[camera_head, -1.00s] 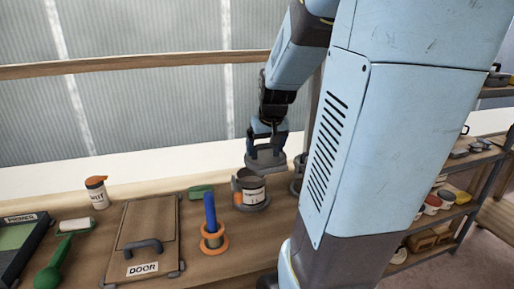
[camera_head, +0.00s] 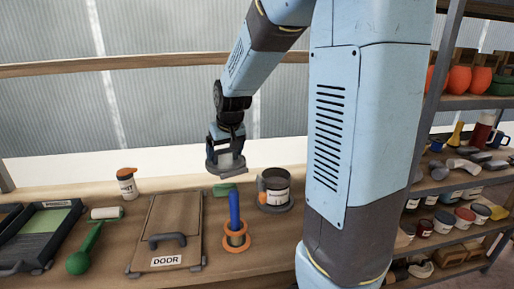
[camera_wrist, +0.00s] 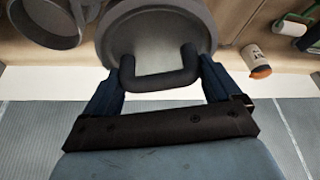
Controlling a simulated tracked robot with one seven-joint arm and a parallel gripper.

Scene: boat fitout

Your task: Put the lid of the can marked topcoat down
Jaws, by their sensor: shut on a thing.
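My gripper (camera_head: 226,152) is shut on the bar handle (camera_wrist: 158,72) of a round grey lid (camera_head: 225,166), which hangs in the air above the bench. In the wrist view the lid (camera_wrist: 160,30) fills the top middle, with a finger at each side of its handle. A grey can (camera_head: 275,188) with a pale label stands upright and open on the bench, to the right of the lid; its label is too small to read. The wrist view shows a grey open can (camera_wrist: 50,22) at top left, apart from the lid.
A board marked DOOR (camera_head: 168,228), an orange-capped pot (camera_head: 127,184) and a green-handled roller (camera_head: 92,238) are left. Shelves (camera_head: 465,185) stand right.

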